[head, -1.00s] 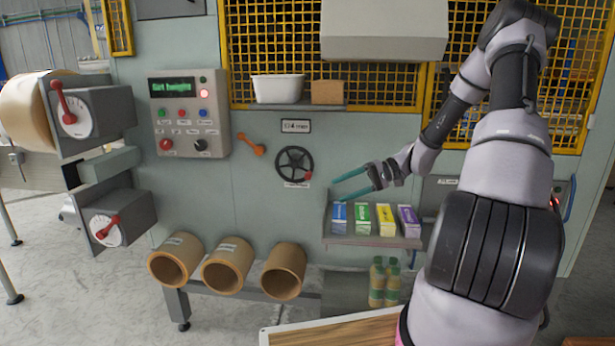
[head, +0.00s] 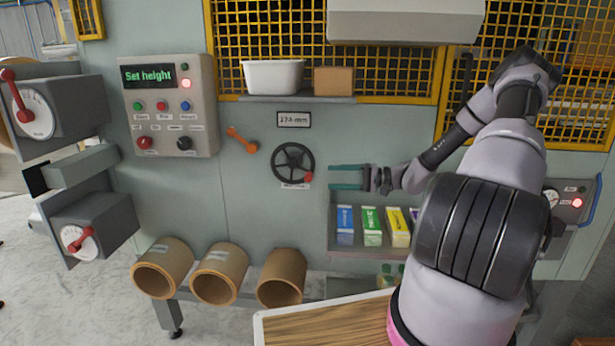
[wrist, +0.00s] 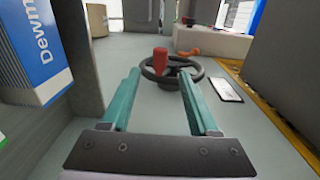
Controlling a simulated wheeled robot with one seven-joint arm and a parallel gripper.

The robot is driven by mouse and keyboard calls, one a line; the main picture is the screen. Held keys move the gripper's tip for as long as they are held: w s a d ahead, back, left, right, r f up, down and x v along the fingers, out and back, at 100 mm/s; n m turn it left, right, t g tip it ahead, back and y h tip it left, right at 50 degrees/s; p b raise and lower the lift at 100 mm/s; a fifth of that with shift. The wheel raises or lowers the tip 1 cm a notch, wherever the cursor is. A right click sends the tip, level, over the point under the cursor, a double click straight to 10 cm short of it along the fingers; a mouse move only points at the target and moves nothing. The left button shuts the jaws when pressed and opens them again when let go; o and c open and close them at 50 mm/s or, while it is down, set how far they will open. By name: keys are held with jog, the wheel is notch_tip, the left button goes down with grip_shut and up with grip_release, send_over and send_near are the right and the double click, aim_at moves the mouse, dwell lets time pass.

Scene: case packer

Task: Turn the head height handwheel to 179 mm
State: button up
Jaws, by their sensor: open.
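The black handwheel (head: 293,163) is on the green machine front, with a red knob (head: 308,178) at its lower right rim. A small display above it (head: 294,119) appears to read 174 mm. My gripper (head: 332,177) is open and empty, just right of the wheel, with its teal fingers pointing left towards it. In the wrist view the wheel (wrist: 190,72) lies beyond the fingertips, with the red knob (wrist: 160,60) standing up near the line between the fingers (wrist: 162,82). The fingers look apart from the knob.
The control panel (head: 171,105) reads "Set height". An orange lever (head: 242,139) is left of the wheel. A shelf with a white bin (head: 273,76) is above. A rack of small cartons (head: 372,226) sits close below my gripper; a blue-white carton (wrist: 33,50) is near it at left.

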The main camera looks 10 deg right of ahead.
aim_at(309, 177)
jog(key=x, duration=0.9)
grip_shut()
dwell(1.2)
